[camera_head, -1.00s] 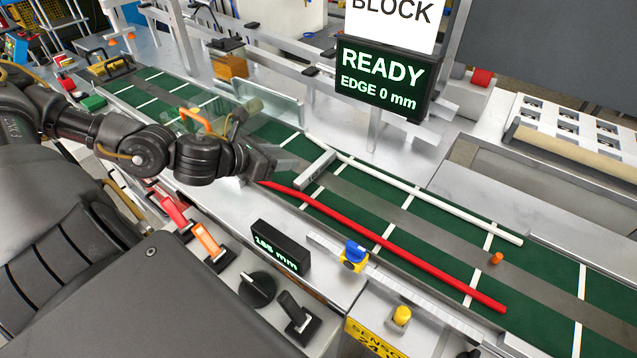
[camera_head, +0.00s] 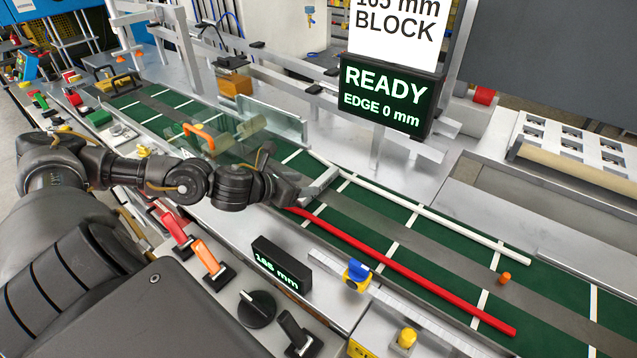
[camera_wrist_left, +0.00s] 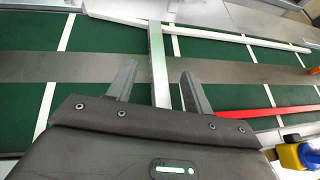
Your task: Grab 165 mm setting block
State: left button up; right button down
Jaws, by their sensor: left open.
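The setting block, a grey metal bar (camera_head: 322,183), lies across the green conveyor belt between the white rail and the red rail. My left gripper (camera_head: 284,178) is open at its near-left end, low over the belt. In the left wrist view the bar (camera_wrist_left: 158,60) runs lengthwise between the two spread fingers of the gripper (camera_wrist_left: 158,68), with a gap on each side. The bar's near end is hidden behind the gripper body. My right gripper is in neither view.
A red rail (camera_head: 400,270) and a white rail (camera_head: 430,212) run along the belt (camera_head: 350,222). A clear guard (camera_head: 275,122) stands behind the gripper. The black 165 mm display (camera_head: 277,265), levers and a knob line the near edge. An orange peg (camera_head: 505,278) stands right.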

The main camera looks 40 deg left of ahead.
aim_at(318, 182)
pick_arm(q)
jog(key=shift+w+p, duration=0.3)
jog(key=shift+w, duration=0.05)
jog(key=p+x, duration=0.1)
jog(key=x, duration=0.2)
jog(key=shift+w+f+p, duration=0.1)
jog(key=shift+w+p, duration=0.15)
jog(key=shift+p, duration=0.1)
jog(key=shift+w+f, duration=0.4)
jog(key=shift+w, duration=0.1)
grip_shut()
